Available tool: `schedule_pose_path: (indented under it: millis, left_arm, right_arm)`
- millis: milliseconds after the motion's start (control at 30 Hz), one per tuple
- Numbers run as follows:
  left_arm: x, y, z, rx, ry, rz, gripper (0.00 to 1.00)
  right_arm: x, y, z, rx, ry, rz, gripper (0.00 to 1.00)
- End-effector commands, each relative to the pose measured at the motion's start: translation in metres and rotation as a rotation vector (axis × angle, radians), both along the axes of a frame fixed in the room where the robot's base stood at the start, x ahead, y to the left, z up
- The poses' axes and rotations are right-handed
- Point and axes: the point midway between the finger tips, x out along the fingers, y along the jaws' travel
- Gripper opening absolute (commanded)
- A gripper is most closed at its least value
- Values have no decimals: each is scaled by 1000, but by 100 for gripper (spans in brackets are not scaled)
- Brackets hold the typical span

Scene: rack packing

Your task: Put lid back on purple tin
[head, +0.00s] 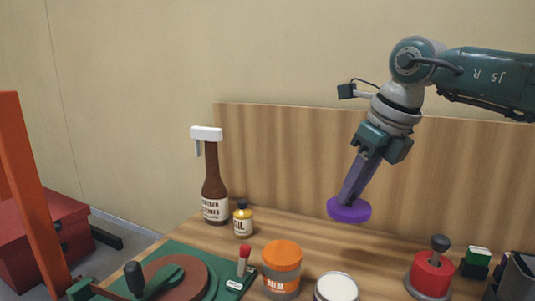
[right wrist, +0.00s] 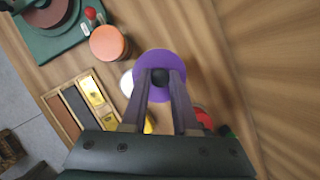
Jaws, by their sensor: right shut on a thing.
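My right gripper (head: 353,196) is shut on a round purple lid (head: 348,211) and holds it in the air above the table, its disc nearly level. In the right wrist view the fingers close on a dark knob at the centre of the purple lid (right wrist: 157,57). A round container with a pale top (head: 336,287) stands below and in front of the lid, cut off by the bottom edge. In the right wrist view its pale top (right wrist: 126,83) is partly hidden behind the lid. I cannot tell whether its body is purple. My left gripper is out of view.
An orange tin (head: 282,268) stands left of the pale-topped container. A red object with a dark knob (head: 431,274) stands right. A green machine (head: 219,272) is at left. A wooden panel (head: 285,150) backs the table.

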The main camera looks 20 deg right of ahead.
Motion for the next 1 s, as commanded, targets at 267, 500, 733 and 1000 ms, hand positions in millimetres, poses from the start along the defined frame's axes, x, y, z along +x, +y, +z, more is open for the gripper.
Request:
schedule_pose_path:
  millis: [267, 500, 733, 1000]
  left_arm:
    - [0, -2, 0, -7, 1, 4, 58]
    - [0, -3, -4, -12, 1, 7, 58]
    - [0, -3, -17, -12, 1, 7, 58]
    - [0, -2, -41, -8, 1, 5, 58]
  right_arm:
    - [-39, 39, -35, 5, -13, 232, 0]
    - [-47, 45, -43, 3, -21, 274, 0]
    - [-46, 45, -60, 4, -20, 272, 0]
    - [-46, 45, -89, 4, -21, 273, 0]
